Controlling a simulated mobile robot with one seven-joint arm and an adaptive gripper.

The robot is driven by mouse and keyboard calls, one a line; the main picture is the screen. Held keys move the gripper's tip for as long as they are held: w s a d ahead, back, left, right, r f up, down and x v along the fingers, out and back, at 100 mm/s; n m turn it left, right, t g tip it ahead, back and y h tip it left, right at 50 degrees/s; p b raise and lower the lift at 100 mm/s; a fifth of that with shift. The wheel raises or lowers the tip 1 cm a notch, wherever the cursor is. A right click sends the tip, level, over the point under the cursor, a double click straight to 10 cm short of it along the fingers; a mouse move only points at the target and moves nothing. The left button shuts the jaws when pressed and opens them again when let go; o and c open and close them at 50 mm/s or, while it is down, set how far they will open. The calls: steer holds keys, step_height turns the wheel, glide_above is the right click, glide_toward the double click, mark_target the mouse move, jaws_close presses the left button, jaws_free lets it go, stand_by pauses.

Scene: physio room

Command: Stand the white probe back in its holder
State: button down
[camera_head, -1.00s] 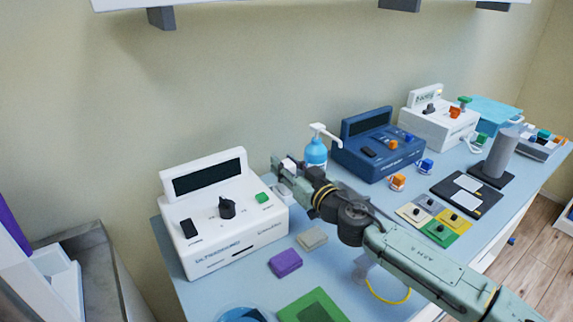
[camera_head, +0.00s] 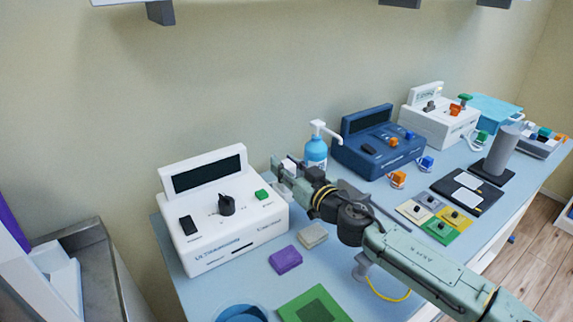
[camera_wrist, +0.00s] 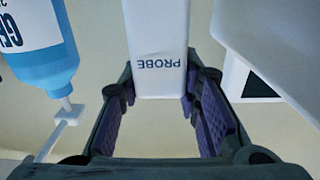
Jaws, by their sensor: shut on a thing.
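My gripper (camera_head: 287,167) is at the back of the table, between the white ultrasound unit (camera_head: 222,235) and the blue gel bottle (camera_head: 316,150). It is shut on the white probe, a small part of which shows at the fingers in the head view (camera_head: 289,165). In the wrist view the white piece lettered PROBE (camera_wrist: 160,48) lies between the two fingers (camera_wrist: 158,88), its lettering upside down. The gel bottle (camera_wrist: 40,45) is left of it there and the unit's white casing (camera_wrist: 275,40) right. I cannot make out the holder; my arm hides part of the table.
A green mat (camera_head: 312,306) and blue bowl (camera_head: 241,314) are at the front edge. A navy unit (camera_head: 380,148) stands right of the bottle. Coloured pads (camera_head: 440,231) lie beyond my arm.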

stand_by(0.4)
steer(key=c, duration=1.1)
jaws_free()
step_height(320, 180, up, 10)
steer(key=shift+f, duration=0.1)
steer(key=shift+s, duration=0.1)
